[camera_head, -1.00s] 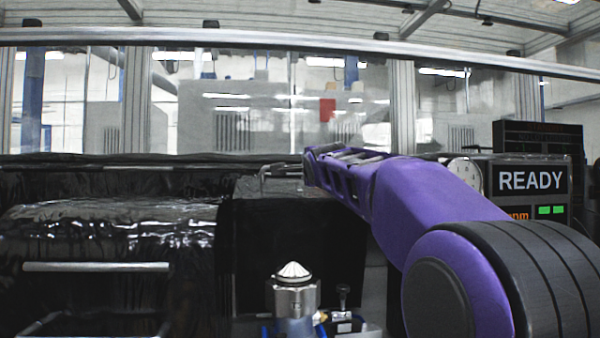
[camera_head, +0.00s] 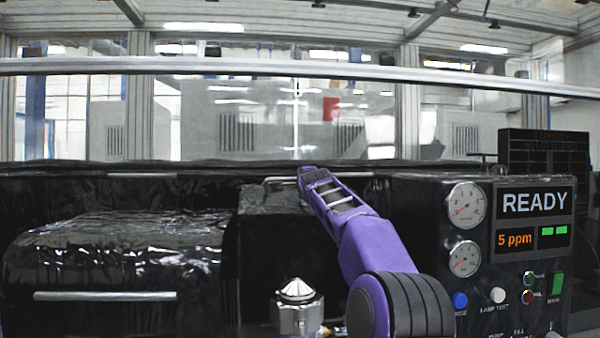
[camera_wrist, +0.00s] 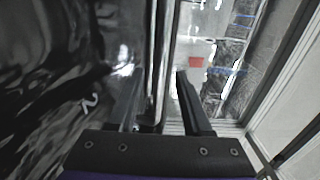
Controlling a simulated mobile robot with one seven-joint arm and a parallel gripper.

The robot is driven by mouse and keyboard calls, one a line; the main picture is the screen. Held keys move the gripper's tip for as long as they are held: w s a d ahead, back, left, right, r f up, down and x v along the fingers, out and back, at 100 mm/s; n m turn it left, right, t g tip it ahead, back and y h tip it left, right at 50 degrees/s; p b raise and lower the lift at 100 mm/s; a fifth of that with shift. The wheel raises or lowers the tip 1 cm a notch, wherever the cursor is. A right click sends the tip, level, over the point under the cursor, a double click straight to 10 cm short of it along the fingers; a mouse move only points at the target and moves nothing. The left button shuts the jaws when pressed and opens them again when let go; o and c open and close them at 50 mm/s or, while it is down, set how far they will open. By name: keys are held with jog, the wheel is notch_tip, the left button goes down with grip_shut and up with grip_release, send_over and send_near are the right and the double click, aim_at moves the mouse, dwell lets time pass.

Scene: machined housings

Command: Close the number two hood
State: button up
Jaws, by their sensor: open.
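The number two hood (camera_wrist: 55,75) is glossy black, with a white "2" on its surface in the wrist view. In the head view the raised hood (camera_head: 275,201) stands open behind a metal, cone-topped part (camera_head: 297,308). Its silver bar handle (camera_wrist: 161,60) runs lengthwise between my fingers in the wrist view; the handle (camera_head: 272,181) also shows at the hood's upper edge in the head view. My gripper (camera_wrist: 158,98) is open, with one finger on each side of the bar. It also shows in the head view (camera_head: 306,172). I cannot tell whether a finger touches the bar.
A closed black hood (camera_head: 110,250) with a silver handle (camera_head: 105,296) is at the left. A control panel (camera_head: 520,250) with gauges, buttons and a "READY" screen stands at the right. A metal rail (camera_head: 300,69) and glass run across the back.

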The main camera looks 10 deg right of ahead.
jog(key=w+p, duration=0.2)
jog(key=shift+w+r, duration=0.2)
jog(key=shift+w, duration=0.15)
jog(key=shift+w+f+p, duration=0.2)
jog(key=shift+w+p, duration=0.3)
jog(key=shift+p, duration=0.15)
grip_shut()
dwell(0.8)
